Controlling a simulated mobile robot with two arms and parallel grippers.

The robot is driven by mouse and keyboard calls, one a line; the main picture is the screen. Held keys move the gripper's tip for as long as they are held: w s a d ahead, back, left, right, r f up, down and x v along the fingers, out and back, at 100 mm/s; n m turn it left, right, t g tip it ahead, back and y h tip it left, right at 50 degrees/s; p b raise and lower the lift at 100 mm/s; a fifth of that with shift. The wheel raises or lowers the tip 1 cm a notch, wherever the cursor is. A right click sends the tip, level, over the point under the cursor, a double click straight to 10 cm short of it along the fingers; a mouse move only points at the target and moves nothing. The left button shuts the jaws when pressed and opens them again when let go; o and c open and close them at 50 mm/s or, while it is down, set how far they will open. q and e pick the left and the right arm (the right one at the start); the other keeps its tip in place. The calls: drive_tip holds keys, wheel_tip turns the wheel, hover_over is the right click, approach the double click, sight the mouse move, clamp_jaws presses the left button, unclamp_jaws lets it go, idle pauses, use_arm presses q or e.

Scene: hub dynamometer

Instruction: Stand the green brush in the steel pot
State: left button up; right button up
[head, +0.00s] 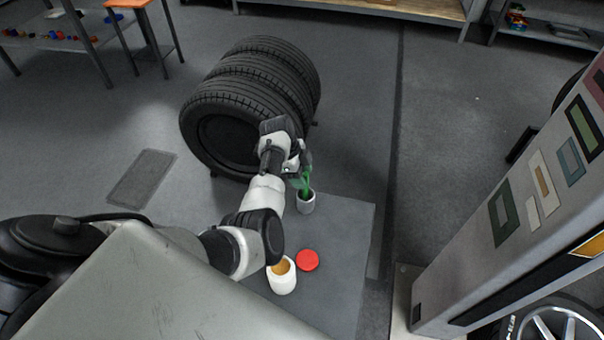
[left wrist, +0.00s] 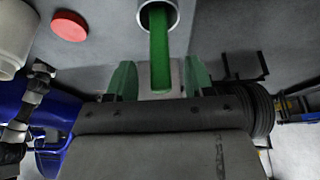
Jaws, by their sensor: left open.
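The green brush (left wrist: 160,55) stands in the steel pot (head: 306,204), its lower end inside the rim. The pot also shows at the top of the left wrist view (left wrist: 158,13). My left gripper (head: 301,179) is just above the pot. In the left wrist view its two green fingers (left wrist: 158,78) are apart, one on each side of the brush, with visible gaps. The bottom of the brush is hidden inside the pot. My right gripper is not in view.
The pot stands on a grey table (head: 345,235). Nearer are an open white jar (head: 283,283) with orange-brown contents and a red disc (head: 307,260). Large black tyres (head: 235,105) stand behind the table. A tall grey cabinet (head: 500,220) is at the right.

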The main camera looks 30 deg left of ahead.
use_arm(q)
drive_tip(key=v, duration=1)
drive_tip(key=shift+r, duration=0.4)
drive_tip(key=shift+s+a+f, duration=0.1)
drive_tip(key=shift+a, duration=0.05)
